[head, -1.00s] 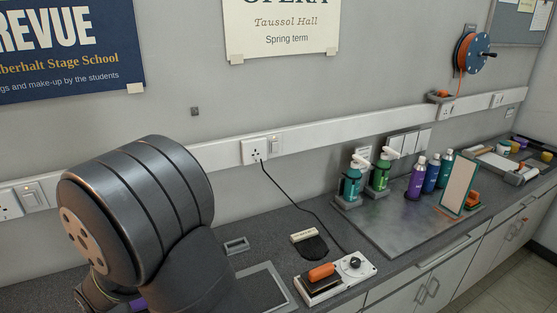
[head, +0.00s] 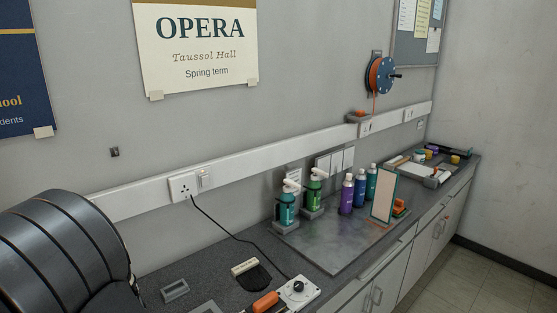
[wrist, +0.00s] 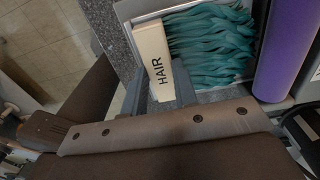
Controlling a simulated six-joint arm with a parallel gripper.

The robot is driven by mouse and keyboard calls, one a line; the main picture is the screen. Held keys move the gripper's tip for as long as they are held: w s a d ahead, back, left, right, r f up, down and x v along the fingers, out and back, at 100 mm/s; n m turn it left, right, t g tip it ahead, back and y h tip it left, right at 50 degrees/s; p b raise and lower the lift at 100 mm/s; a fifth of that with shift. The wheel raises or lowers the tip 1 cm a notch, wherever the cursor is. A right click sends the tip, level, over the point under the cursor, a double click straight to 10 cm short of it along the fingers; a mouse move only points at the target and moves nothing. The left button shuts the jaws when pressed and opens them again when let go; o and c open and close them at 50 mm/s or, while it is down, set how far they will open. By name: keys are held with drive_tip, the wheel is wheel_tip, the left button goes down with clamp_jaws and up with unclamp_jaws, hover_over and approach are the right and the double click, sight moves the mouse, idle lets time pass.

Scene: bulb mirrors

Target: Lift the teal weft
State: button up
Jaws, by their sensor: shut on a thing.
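The teal weft (wrist: 212,40), a bundle of wavy strands, lies in a light grey tray (wrist: 124,10) at the top of the wrist view. My gripper (wrist: 161,92) is at the tray's near left side, with a grey finger on each side of a cream block marked HAIR (wrist: 155,55). It appears shut on this block, which overlaps the tray's left part beside the weft. The head view shows neither weft nor gripper.
A purple cylinder (wrist: 287,45) stands close to the right of the weft. The speckled counter edge (wrist: 112,40) and floor are to the left. In the head view, bottles (head: 347,194), a mirror (head: 384,199) and an orange-handled item (head: 265,302) stand along the counter.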

drive_tip(key=shift+r+g+h, duration=0.6)
drive_tip(key=shift+r, duration=0.3)
drive_tip(key=shift+s+d, duration=1.05)
drive_tip(key=shift+r+t+y, duration=0.5)
drive_tip(key=shift+t+y, duration=0.2)
drive_tip(key=shift+r, duration=2.5)
